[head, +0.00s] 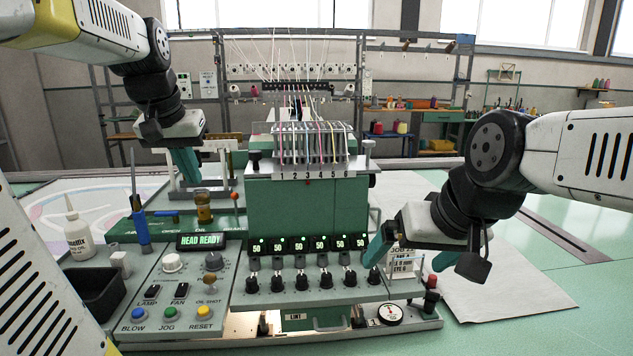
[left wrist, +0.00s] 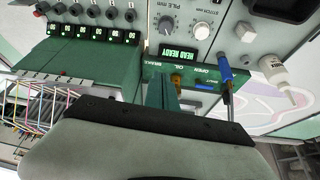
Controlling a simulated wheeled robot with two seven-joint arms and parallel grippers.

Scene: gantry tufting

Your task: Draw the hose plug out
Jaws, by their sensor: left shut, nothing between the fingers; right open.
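I cannot pick out a hose plug for certain in either view. My left gripper (head: 188,172) is shut and empty, pointing down behind the green panel (head: 170,228) marked OPEN and OIL. Its teal fingers also show in the left wrist view (left wrist: 163,92), over that panel. On the panel are a blue lever (head: 166,213) and an amber oil cup (head: 203,207) just in front of the fingers. My right gripper (head: 408,258) is open, its fingers apart in front of a printed card (head: 403,262) at the machine's right side.
The green tufting head (head: 305,212) with several numbered needles and threads stands in the middle. A control box (head: 170,290) with knobs and buttons, a black bin (head: 97,292), a white bottle (head: 78,232) and a blue-handled tool (head: 140,222) are at left. The right table (head: 560,280) is mostly clear.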

